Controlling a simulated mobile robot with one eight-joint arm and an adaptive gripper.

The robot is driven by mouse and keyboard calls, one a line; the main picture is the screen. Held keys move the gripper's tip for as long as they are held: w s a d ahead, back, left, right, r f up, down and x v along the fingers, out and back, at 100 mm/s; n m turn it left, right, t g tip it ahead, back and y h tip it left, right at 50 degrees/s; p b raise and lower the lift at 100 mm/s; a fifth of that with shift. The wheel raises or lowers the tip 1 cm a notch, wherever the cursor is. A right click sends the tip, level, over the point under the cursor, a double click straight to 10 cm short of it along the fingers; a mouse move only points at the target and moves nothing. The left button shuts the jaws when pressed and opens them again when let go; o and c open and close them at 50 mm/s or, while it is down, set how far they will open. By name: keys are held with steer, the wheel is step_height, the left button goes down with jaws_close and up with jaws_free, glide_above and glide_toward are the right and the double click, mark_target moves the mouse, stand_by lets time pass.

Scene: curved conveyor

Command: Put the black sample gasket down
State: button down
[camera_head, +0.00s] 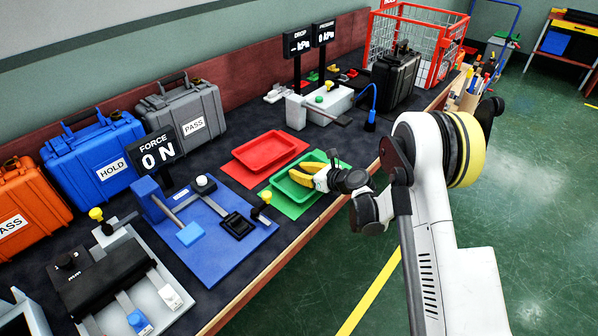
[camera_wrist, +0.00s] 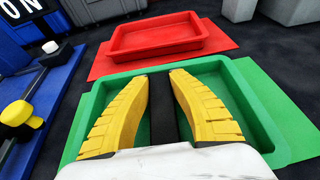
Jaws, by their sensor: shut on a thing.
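My gripper (camera_head: 297,176) is over the green tray (camera_head: 276,187) on the bench, its yellow fingers pointing left in the head view. In the wrist view my gripper (camera_wrist: 163,78) is shut on a flat black piece, which I take as the black sample gasket (camera_wrist: 164,112). The gasket shows as a dark strip between the two fingers, within the outline of the green tray (camera_wrist: 258,115). Its lower end is hidden by my white gripper body. I cannot tell whether it touches the tray floor. In the head view the gasket cannot be made out.
A red tray (camera_head: 262,165) lies beside the green one, towards the back wall. The blue force-test plate (camera_head: 218,262) is to the left, under the FORCE display (camera_head: 156,154). A white-and-grey test device (camera_head: 325,106) stands behind to the right. Cases line the wall.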

steer(key=c, duration=1.3)
jaws_free()
steer(key=shift+o, duration=0.2)
